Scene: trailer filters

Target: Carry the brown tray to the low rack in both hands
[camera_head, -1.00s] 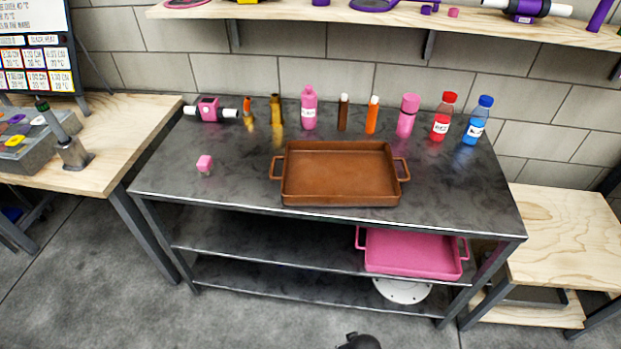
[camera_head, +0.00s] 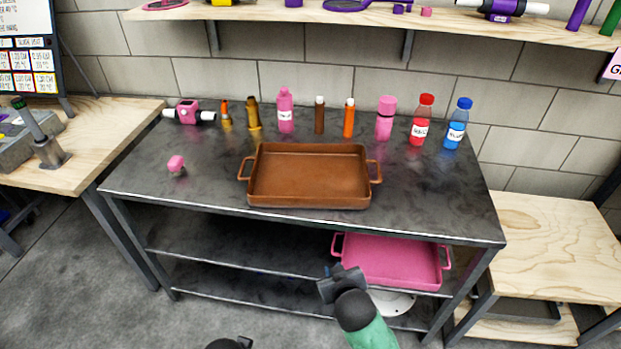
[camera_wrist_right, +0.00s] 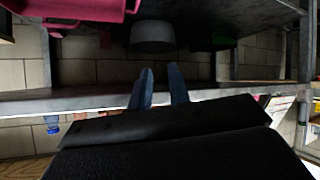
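The brown tray (camera_head: 310,178) lies flat on the dark metal table top, near its front edge, with a handle at its left and right ends. It looks empty. My right gripper (camera_head: 338,278) is low in front of the table, below and apart from the tray. In the right wrist view its two fingers (camera_wrist_right: 158,88) stand apart with nothing between them. Of my left arm, only a dark piece shows at the bottom edge of the head view, and its gripper is not seen. I cannot tell which surface is the low rack.
A pink tray (camera_head: 392,262) sits on the shelf under the table top, near my right gripper. Several bottles, such as the red bottle (camera_head: 421,120), line the table's back. A wooden bench (camera_head: 545,240) stands at the right.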

